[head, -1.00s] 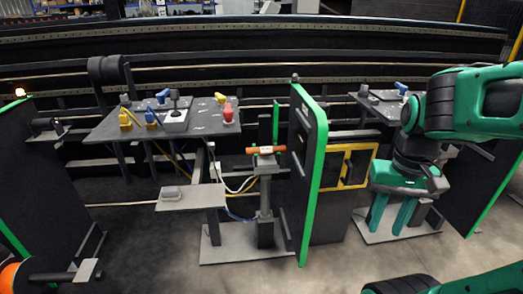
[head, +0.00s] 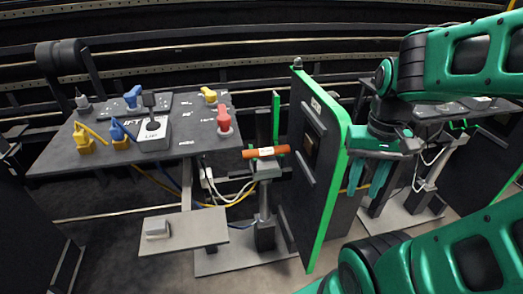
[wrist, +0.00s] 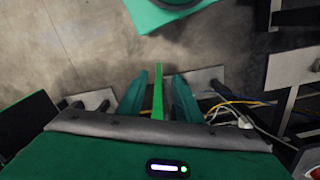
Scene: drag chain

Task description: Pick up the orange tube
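The orange tube (head: 266,153) with a pale label lies level on top of a grey post stand (head: 264,172) in the head view. My gripper (head: 366,190) hangs to the right of the tube, fingers pointing down. A black upright panel with green edges (head: 318,165) stands between the tube and my gripper in the picture. In the wrist view my gripper (wrist: 160,75) shows two green fingers spread apart, with nothing held between them. A green panel edge shows in the background between them. The tube does not show in the wrist view.
A dark table (head: 60,160) at left bears yellow, blue and red handles. A small grey shelf (head: 190,232) with a light block (head: 157,228) sits in front of it. Cables (head: 225,190) hang by the stand. Another dark table (head: 460,112) is at right.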

